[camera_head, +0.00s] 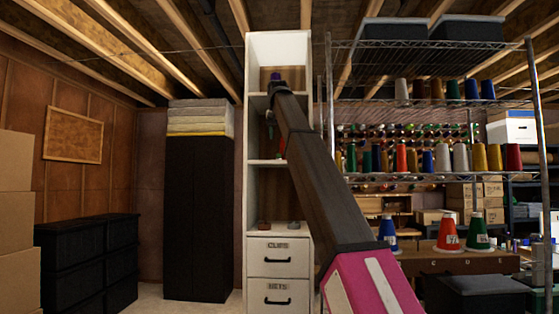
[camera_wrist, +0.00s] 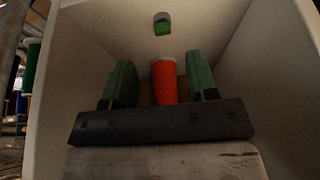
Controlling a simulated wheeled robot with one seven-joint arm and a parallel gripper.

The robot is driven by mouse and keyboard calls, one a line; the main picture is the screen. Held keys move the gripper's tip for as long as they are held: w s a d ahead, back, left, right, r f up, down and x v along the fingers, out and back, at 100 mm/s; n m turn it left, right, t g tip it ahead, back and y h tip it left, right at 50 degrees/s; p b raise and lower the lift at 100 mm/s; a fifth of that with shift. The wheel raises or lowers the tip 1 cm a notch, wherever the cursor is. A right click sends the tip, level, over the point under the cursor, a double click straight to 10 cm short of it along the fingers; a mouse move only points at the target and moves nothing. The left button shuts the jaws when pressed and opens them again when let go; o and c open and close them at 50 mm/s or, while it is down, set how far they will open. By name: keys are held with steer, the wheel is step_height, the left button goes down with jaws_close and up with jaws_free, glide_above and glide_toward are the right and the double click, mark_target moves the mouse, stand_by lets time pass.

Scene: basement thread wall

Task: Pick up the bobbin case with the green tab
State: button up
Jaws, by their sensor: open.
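A small grey piece with a green tab (camera_wrist: 162,24), which looks like the bobbin case, is at the top middle of the wrist view, inside a pale compartment. My gripper (camera_wrist: 161,66) is open, its two green fingers pointing toward that end of the compartment. The green-tabbed piece is beyond the fingertips and apart from them. An orange-red cylinder (camera_wrist: 164,84) shows between the fingers; its lower part is hidden by my dark gripper body. In the head view my arm reaches into the tall white shelf unit (camera_head: 251,188) and hides most of the gripper.
Compartment walls stand close on both sides of my gripper. A wire rack (camera_head: 400,179) with thread cones stands right; a black cabinet (camera_head: 197,220) stands left.

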mark_target(279, 158)
steer(key=x, duration=0.8)
steer(key=shift+w+a+f, duration=0.1)
steer(key=shift+w, duration=0.1)
jaws_close()
